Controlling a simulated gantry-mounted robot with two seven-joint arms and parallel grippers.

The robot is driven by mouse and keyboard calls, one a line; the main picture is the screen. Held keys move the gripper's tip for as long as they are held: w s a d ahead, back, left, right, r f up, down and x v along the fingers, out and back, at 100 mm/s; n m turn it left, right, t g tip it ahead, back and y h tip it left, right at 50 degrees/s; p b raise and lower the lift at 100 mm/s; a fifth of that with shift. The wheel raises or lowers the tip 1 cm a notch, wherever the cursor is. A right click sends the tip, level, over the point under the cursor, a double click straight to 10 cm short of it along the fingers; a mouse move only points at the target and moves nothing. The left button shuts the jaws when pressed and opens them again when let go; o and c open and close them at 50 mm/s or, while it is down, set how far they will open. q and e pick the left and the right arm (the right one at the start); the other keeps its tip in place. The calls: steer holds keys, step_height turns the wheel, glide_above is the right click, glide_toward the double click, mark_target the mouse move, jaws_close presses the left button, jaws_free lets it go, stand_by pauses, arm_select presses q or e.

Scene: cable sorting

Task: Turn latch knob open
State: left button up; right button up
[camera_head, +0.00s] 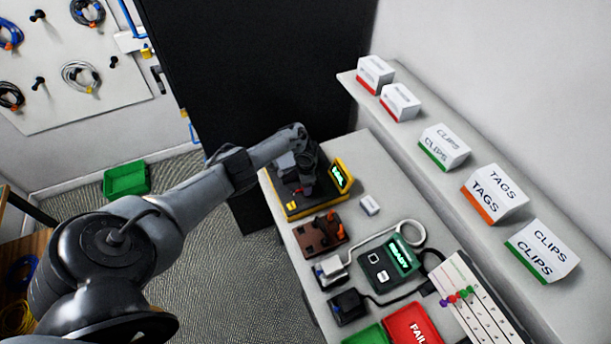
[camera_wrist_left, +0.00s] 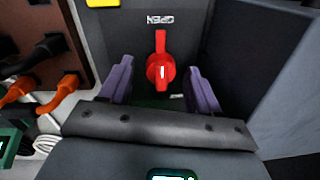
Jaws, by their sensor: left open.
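The red latch knob (camera_wrist_left: 160,67) is in the left wrist view, on the dark face of a device. Its narrow handle points up in that view, at the white OPEN label (camera_wrist_left: 165,19), which reads upside down. My left gripper (camera_wrist_left: 160,80) is open, with one purple-grey finger on each side of the knob and a visible gap to each. In the head view my left gripper (camera_head: 299,178) is over the black and yellow device (camera_head: 297,212) at the table's far end. The arm hides part of that device. My right gripper is out of view.
A brown block with orange plugs (camera_head: 320,234) stands beside the device. A tester reading READY (camera_head: 388,262), a red FAIL tray (camera_head: 412,325) and a green tray (camera_head: 366,336) are nearer. Labelled boxes (camera_head: 494,193) line the right shelf. A tall black panel (camera_head: 255,80) stands behind.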

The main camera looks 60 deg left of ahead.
arm_select(q)
step_height(320, 180, up, 10)
steer(key=p, duration=0.3)
steer(key=shift+d, duration=0.25)
steer(key=shift+s, duration=0.1)
